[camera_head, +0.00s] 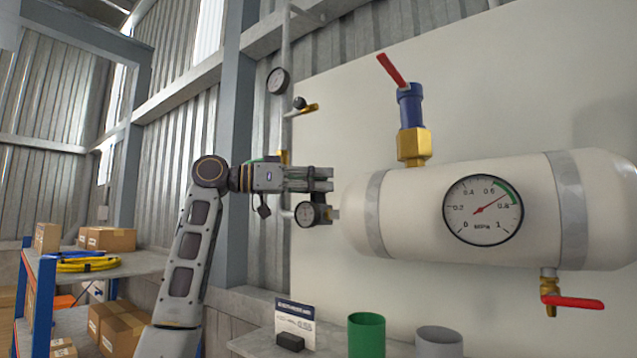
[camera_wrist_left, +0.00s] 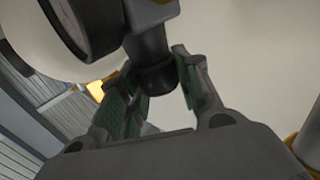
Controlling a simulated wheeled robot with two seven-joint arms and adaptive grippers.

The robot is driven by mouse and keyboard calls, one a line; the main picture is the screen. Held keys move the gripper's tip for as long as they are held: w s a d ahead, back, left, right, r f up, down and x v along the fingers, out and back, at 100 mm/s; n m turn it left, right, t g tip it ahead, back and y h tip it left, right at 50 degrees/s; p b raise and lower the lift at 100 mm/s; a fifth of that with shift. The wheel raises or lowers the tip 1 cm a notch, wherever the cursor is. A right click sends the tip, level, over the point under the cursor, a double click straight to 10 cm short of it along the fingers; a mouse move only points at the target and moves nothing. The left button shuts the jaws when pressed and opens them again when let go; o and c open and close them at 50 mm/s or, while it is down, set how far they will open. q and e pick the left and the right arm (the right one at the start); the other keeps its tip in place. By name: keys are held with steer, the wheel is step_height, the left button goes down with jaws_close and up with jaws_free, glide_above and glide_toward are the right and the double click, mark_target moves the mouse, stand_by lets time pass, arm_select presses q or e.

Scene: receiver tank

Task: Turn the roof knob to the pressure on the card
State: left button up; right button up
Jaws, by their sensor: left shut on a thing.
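The white receiver tank (camera_head: 405,222) carries a large dial gauge (camera_head: 483,210) with its red needle pointing up and right, between 0.6 and 0.8. A small regulator gauge (camera_head: 306,214) sits left of the tank, directly below my left gripper (camera_head: 328,180). In the left wrist view a black knob (camera_wrist_left: 158,78) sits between the fingers of my left gripper (camera_wrist_left: 160,85), which is shut on it. The dark rim of a gauge (camera_wrist_left: 90,28) shows beside it. The card (camera_head: 295,321) stands on the bench; its small figure looks like 0.55. My right gripper is out of view.
A blue and brass valve (camera_head: 411,120) with a red lever rises from the tank, and a red-handled drain valve (camera_head: 570,299) hangs below. A green cup (camera_head: 366,335) and a grey cup (camera_head: 439,342) stand on the bench. Shelving with boxes (camera_head: 107,239) is at left.

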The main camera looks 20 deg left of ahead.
arm_select(q)
steer(key=shift+m+g+h, duration=0.4)
steer(key=shift+m+g, duration=0.3)
steer(key=shift+g, duration=0.3)
steer(key=shift+m+g, duration=0.4)
steer(key=shift+g, duration=0.1)
steer(key=o, duration=1)
steer(key=shift+o, duration=0.2)
steer(key=shift+a, duration=0.1)
steer(key=v, duration=1.2)
steer(key=shift+f, duration=0.2)
steer(key=shift+w, duration=0.1)
